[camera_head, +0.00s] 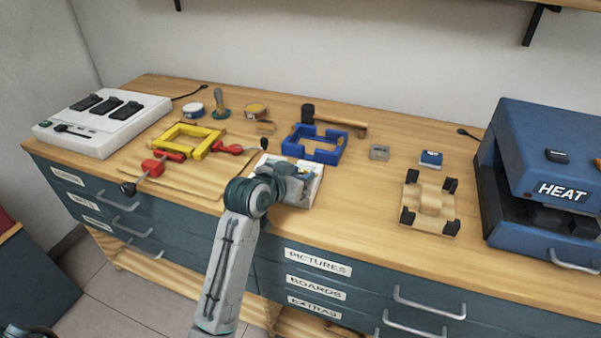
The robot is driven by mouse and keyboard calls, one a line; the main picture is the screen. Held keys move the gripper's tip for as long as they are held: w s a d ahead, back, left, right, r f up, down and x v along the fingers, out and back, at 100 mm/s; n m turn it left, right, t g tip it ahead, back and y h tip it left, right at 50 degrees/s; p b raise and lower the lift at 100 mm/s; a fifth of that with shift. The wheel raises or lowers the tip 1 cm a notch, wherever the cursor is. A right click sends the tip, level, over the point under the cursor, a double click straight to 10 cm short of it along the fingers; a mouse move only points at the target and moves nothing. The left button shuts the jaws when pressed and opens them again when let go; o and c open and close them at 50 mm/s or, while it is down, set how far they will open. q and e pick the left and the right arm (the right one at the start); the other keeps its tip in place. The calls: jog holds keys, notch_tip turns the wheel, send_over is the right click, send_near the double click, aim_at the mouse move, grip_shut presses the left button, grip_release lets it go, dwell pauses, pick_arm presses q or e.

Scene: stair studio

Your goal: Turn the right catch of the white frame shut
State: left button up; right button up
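The white frame (315,188) lies on the workbench near its front edge, in the middle of the head view. My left gripper (300,172) is over the frame and covers much of it. I cannot tell whether its fingers touch the frame or are open or shut. The catches of the frame, the right one included, cannot be made out behind the gripper and wrist. My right gripper is not in view.
A blue frame (315,153) and a hammer (340,121) lie just behind. A yellow frame (203,149) with red-handled clamps is to the left. A wooden fixture (431,201) and a blue heat press (545,125) stand to the right. Bare bench lies between the white frame and the fixture.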

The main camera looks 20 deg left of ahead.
pick_arm(q)
jog(key=shift+w+d+f, duration=0.1)
jog(key=shift+w, duration=0.2)
grip_shut()
jog(key=shift+w+a+m+h+p, duration=0.3)
jog(key=shift+m+h+p, duration=0.2)
jog(key=shift+m+h, duration=0.25)
jog(key=shift+a+m+g+h, duration=0.1)
jog(key=shift+m+g+h, duration=0.25)
jog(key=shift+g, duration=0.05)
jog(key=shift+w+a+m+h, duration=0.15)
jog(key=shift+w+m+h, duration=0.05)
jog(key=shift+m+h, duration=0.2)
jog(key=shift+w+a+m+g+h, duration=0.1)
jog(key=shift+m+g+h, duration=0.2)
jog(key=shift+g+h, duration=0.15)
jog(key=m+g+h+b, duration=0.1)
jog(key=w+m+g+h+b, duration=0.1)
jog(key=shift+a+f+m+h, duration=0.1)
jog(key=shift+a+m+h, duration=0.15)
jog(key=shift+m, duration=0.15)
jog(key=shift+m+g+h+b, duration=0.25)
jog(key=shift+m+h+b, duration=0.05)
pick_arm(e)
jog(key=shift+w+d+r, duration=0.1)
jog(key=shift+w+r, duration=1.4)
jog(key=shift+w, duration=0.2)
pick_arm(q)
grip_release()
jog(key=shift+w+d, duration=0.1)
